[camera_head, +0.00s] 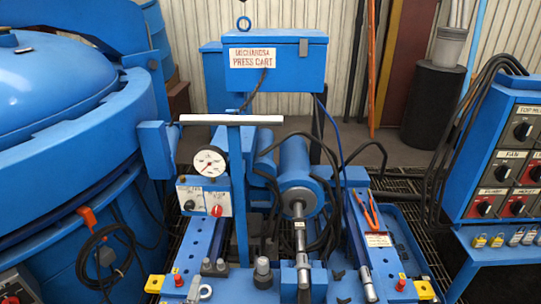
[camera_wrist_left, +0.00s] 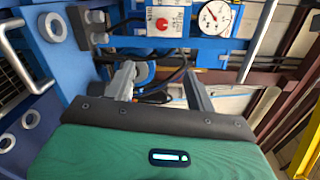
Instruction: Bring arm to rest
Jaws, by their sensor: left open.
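My left gripper (camera_wrist_left: 159,84) shows in the left wrist view. Its two grey fingers stand wide apart beyond the green and black wrist housing, with nothing held between them. Blue machinery, a dark cable and the control box with a red knob (camera_wrist_left: 162,24) lie beyond the fingers. The round gauge (camera_wrist_left: 213,18) is at the top of that view. I cannot make out either gripper or arm in the head view. My right gripper is in neither view.
The blue press cart (camera_head: 300,70) stands centrally, with a white-topped T-bar (camera_head: 230,119), gauge (camera_head: 209,162) and cylinder (camera_head: 297,187). A large blue furnace vessel (camera_head: 60,90) is left. A control panel (camera_head: 505,150) with padlocks below is right. Black hoses hang around the cart.

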